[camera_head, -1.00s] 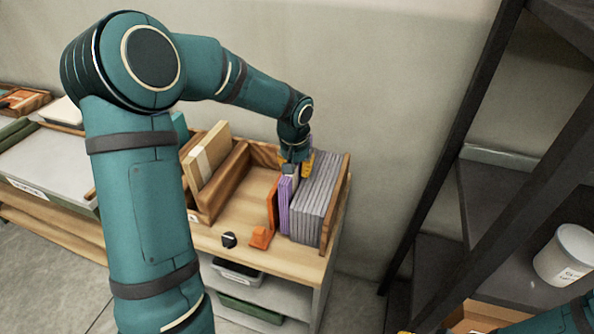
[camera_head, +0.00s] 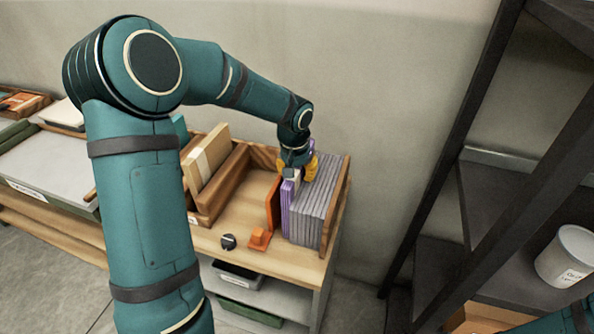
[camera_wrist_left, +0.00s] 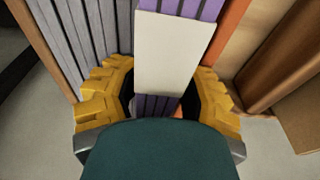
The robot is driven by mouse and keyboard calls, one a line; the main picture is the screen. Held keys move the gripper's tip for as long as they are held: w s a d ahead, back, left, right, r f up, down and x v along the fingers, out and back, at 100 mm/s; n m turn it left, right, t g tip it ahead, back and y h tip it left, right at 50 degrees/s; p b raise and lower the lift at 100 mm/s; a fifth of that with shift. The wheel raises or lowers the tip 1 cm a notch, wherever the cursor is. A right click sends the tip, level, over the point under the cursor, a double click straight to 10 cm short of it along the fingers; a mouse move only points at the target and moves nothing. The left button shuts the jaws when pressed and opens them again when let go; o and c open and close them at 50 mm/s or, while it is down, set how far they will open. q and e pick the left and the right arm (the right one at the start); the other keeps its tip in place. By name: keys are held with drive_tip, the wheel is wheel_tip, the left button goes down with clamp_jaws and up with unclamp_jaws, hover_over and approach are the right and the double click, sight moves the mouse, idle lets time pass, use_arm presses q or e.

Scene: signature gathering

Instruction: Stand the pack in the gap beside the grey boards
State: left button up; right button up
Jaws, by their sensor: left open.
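The pack (camera_head: 286,208) is a bundle of purple boards with a white band (camera_wrist_left: 172,50). It stands upright between the grey boards (camera_head: 318,200) and an orange divider (camera_head: 272,203). My left gripper (camera_head: 298,170) is at the top of the pack. In the left wrist view its yellow fingers (camera_wrist_left: 160,98) are open on either side of the banded pack, one beside the grey boards (camera_wrist_left: 75,40) and one beside the orange divider (camera_wrist_left: 228,35). The pack's lower part is hidden in that view. My right gripper is out of view; only a bit of its arm shows at lower right.
A wooden holder with cream boards (camera_head: 206,160) stands left of the divider. A black knob (camera_head: 228,241) and an orange block (camera_head: 260,238) sit at the table's front edge. A dark shelf rack (camera_head: 455,150) with a white tub (camera_head: 567,255) stands at right.

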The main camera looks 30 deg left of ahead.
use_arm(q)
drive_tip(key=r+p, duration=0.1)
drive_tip(key=r, duration=0.3)
drive_tip(key=s+r+p, duration=0.1)
drive_tip(key=r, duration=0.3)
drive_tip(key=s+r+p, duration=0.1)
drive_tip(key=r, duration=0.3)
drive_tip(key=shift+d+r, duration=0.15)
drive_tip(key=shift+d, duration=0.05)
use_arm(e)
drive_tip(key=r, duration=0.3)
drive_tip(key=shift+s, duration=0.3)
